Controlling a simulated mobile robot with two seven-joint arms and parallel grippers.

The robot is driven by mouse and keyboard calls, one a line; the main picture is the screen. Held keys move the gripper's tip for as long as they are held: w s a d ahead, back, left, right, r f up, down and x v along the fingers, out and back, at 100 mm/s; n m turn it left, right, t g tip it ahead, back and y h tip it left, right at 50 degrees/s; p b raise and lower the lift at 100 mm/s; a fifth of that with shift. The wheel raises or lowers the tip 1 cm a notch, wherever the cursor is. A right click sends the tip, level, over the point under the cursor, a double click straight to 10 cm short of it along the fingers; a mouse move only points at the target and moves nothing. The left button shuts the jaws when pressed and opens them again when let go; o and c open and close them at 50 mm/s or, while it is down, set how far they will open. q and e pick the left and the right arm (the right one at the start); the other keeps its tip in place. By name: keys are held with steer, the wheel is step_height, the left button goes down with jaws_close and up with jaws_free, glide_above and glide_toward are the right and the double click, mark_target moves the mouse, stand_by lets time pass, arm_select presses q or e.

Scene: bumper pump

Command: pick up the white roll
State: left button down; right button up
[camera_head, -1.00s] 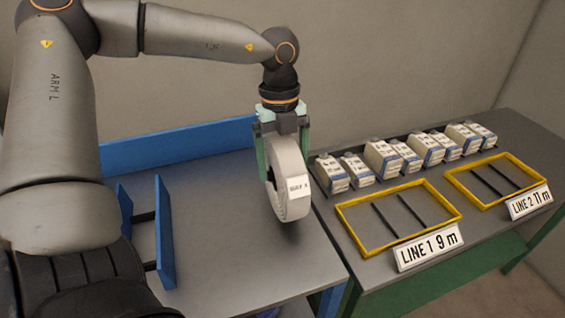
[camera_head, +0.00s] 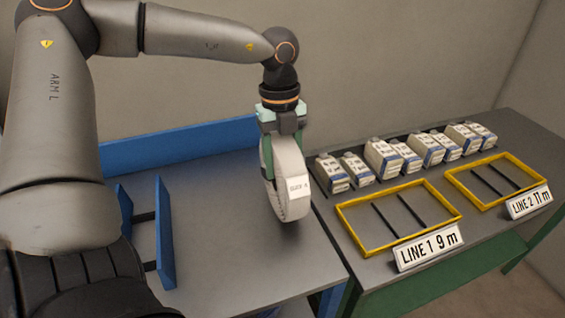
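The white roll (camera_head: 290,205) stands on edge, with a small printed label on its side facing me. It is at the right part of the grey table, near the gap to the second table. My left gripper (camera_head: 283,150) points down over the roll from above. Its green fingers are drawn in against the roll's upper part, and it looks shut on the roll. The far finger is mostly hidden behind the roll. I cannot tell if the roll's bottom touches the table. My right gripper is not in view.
A blue rail (camera_head: 180,145) runs along the back of the grey table (camera_head: 225,240), and a blue-sided rack (camera_head: 165,235) stands at left. On the right table are several white boxes (camera_head: 383,158), two yellow frames (camera_head: 365,252) (camera_head: 500,205) and signs for LINE 1 (camera_head: 430,248) and LINE 2 (camera_head: 530,202).

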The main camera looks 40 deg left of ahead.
arm_select(q)
steer(key=shift+r, duration=0.1)
stand_by(0.4)
steer(key=shift+w, duration=0.1)
steer(key=shift+r, duration=0.5)
step_height(320, 180, up, 17)
steer(key=shift+d, duration=0.1)
